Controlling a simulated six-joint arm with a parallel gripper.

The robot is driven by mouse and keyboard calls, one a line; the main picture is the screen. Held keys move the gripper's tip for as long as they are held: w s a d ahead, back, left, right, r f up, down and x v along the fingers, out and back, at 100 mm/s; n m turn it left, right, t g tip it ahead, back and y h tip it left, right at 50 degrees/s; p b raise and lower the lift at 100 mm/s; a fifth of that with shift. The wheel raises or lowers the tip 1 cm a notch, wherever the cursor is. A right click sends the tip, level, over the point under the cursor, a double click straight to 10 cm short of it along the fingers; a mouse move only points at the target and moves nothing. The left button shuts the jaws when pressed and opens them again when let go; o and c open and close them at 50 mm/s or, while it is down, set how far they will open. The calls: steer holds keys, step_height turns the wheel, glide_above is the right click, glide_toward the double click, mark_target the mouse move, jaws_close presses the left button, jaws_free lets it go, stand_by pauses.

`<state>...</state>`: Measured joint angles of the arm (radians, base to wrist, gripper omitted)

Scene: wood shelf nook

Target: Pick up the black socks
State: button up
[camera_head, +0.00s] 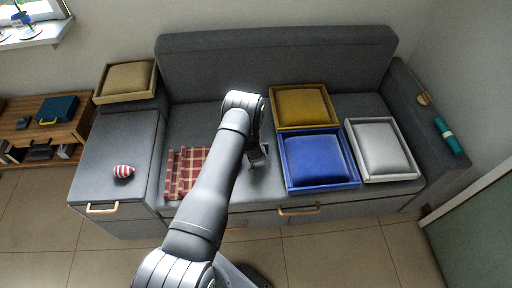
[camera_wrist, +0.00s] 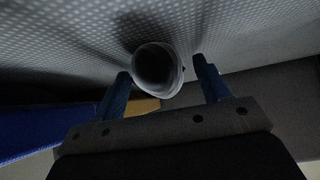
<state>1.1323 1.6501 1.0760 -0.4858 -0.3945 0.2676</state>
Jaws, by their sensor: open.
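A dark rolled bundle with a pale grey rim, which looks like the black socks (camera_wrist: 157,66), lies on the grey sofa seat in the wrist view. My gripper (camera_wrist: 162,82) is open, with one blue finger on each side of the bundle. In the head view my gripper (camera_head: 257,158) is low over the seat, left of the blue tray. The socks are hard to make out there beside my gripper and arm.
The blue cushioned tray (camera_head: 318,160) is close to the right of my gripper, with a yellow tray (camera_head: 302,107) behind and a white tray (camera_head: 382,150) beyond. A red checked cloth (camera_head: 186,172) lies left. A red-and-white striped bundle (camera_head: 123,171) is on the left section.

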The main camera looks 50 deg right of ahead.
steer(key=shift+c, duration=0.4)
steer(key=c, duration=1)
steer(key=shift+r, duration=0.15)
